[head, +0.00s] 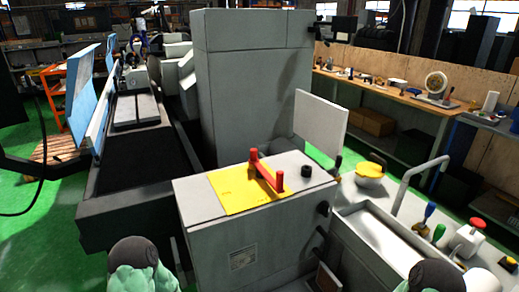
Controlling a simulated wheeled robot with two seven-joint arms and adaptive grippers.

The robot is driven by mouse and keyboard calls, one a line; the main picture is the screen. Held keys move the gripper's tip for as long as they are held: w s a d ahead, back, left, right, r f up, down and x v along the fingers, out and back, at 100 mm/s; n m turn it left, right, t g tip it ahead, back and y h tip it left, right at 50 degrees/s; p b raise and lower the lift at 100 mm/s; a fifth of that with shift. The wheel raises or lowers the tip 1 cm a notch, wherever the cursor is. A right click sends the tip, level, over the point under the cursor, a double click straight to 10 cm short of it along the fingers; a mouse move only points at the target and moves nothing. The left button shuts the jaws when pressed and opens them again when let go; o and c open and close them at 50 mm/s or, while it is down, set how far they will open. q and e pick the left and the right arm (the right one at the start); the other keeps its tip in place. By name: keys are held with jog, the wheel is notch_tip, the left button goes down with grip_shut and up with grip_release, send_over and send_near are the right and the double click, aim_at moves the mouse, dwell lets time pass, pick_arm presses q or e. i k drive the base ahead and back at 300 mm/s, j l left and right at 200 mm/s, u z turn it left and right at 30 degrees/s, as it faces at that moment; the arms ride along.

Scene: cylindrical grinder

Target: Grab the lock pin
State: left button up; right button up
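A red bar-shaped part (267,174) with an upright post at each end stands on a yellow plate (232,190). The plate lies on top of a grey cabinet (240,228) in the middle of the head view. A short black cylinder (306,171) stands just right of the red part. I cannot tell which of these, if any, is the lock pin. Parts of my two arms show at the bottom edge, left and right. Neither of my grippers is in view.
A tall grey machine housing (248,85) rises behind the cabinet. At right are a yellow round-topped part (370,171), a curved grey handle (418,170), a metal tray (376,236), a blue-handled tool (428,211) and a red button (478,223). A bench (440,107) stands farther back.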

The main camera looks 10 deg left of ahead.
aim_at(253, 151)
jog(key=i+l+u, duration=0.2)
jog(key=i+l, duration=0.15)
jog(key=i+l+u, duration=0.15)
jog(key=i+l, duration=0.2)
jog(key=l, duration=0.15)
